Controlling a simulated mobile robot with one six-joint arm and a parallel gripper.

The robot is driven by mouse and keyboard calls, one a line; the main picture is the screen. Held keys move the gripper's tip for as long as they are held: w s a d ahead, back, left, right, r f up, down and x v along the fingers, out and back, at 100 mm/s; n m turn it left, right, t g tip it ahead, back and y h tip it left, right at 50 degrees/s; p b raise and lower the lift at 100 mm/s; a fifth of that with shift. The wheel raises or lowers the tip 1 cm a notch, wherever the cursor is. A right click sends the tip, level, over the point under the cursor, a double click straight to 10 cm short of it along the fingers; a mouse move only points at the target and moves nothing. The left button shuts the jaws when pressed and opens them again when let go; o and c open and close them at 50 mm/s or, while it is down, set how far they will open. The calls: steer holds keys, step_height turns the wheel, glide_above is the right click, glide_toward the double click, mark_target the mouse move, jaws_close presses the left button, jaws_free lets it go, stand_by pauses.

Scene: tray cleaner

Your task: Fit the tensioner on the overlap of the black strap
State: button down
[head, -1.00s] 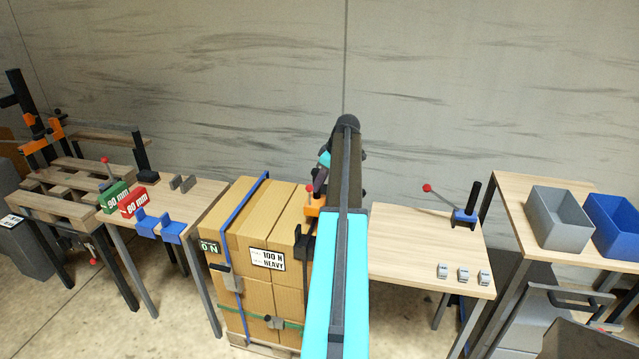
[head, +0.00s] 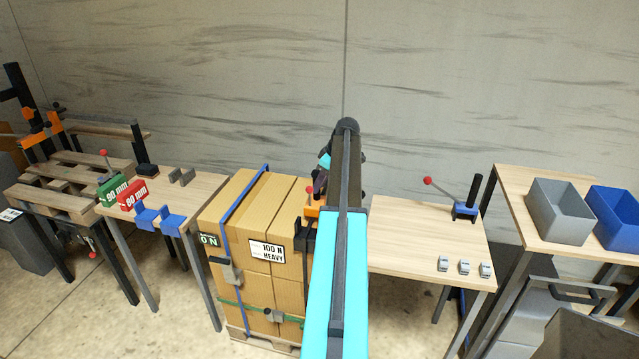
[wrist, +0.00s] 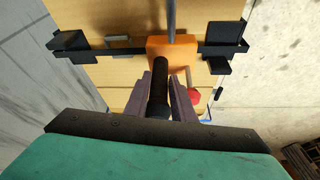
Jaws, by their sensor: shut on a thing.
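My gripper (wrist: 160,92) is shut on the black handle of the orange tensioner (wrist: 172,50). In the head view the tensioner (head: 312,211) shows partly behind my arm, at the top of the carton stack (head: 240,225). The black strap (wrist: 118,49) runs across the carton top between two black corner pieces (wrist: 72,41) in the wrist view. The tensioner's orange body lies across the strap's line and covers that part of it. The overlap is hidden, and I cannot tell whether the tensioner touches the strap. A red knob (wrist: 194,97) shows beside my right finger.
A blue strap (head: 228,235) and a green strap (head: 240,308) also go round the stack. A table on the right holds several grey clips (head: 464,266) and a blue tool (head: 465,210).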

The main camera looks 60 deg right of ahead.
steer(key=shift+f+b, duration=0.45)
steer(key=shift+f, duration=0.65)
steer(key=c, duration=1.4)
jaws_free()
steer(key=shift+c, duration=0.2)
steer(key=shift+f, duration=0.2)
steer(key=b+v, duration=0.3)
steer(key=v, duration=1.1)
steer(key=shift+b, duration=0.4)
steer(key=shift+s, duration=0.15)
